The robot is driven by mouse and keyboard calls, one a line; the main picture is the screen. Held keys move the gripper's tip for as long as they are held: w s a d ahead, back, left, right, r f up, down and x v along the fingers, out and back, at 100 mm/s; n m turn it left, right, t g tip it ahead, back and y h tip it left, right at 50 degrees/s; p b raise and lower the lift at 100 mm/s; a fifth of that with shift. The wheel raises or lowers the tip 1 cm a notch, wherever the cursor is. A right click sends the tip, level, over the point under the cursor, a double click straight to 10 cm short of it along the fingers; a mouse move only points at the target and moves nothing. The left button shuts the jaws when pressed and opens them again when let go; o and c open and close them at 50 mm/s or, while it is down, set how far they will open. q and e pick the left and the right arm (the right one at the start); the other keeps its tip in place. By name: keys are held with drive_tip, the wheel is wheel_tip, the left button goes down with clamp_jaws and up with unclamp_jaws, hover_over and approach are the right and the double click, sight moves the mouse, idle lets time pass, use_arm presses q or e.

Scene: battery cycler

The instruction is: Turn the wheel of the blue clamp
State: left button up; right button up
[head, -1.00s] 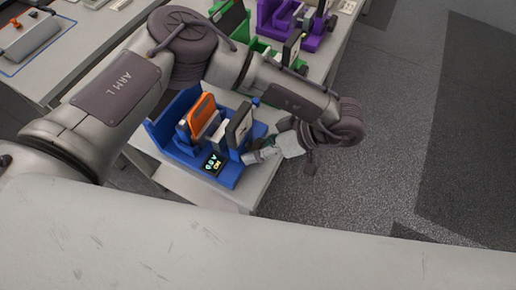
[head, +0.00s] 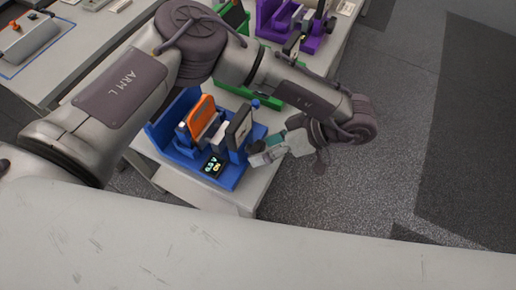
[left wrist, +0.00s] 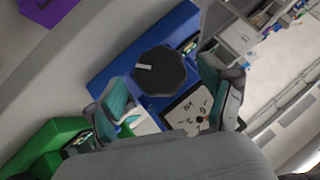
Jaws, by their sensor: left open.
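The blue clamp (head: 165,135) stands near the corner of the grey table, with an orange-faced block (head: 201,115) and a dark-framed plate (head: 238,124) upright in it. Its small display (head: 214,165) is lit and shows "ON". My left gripper (head: 254,152) is open, at the clamp's right end. In the left wrist view, the dark many-sided wheel (left wrist: 160,70) with a white mark shows between the spread teal fingers, beyond their tips. I see no contact with it. The wheel is hidden in the head view. My right gripper is not in view.
A green clamp (head: 268,91) and a purple clamp (head: 290,25) stand farther back on the same table (head: 215,195). Another table at the left holds a grey device (head: 25,38). Open floor (head: 400,150) lies to the right.

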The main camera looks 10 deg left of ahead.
use_arm(q)
drive_tip(key=v, duration=0.9)
drive_tip(key=shift+d+r, duration=0.25)
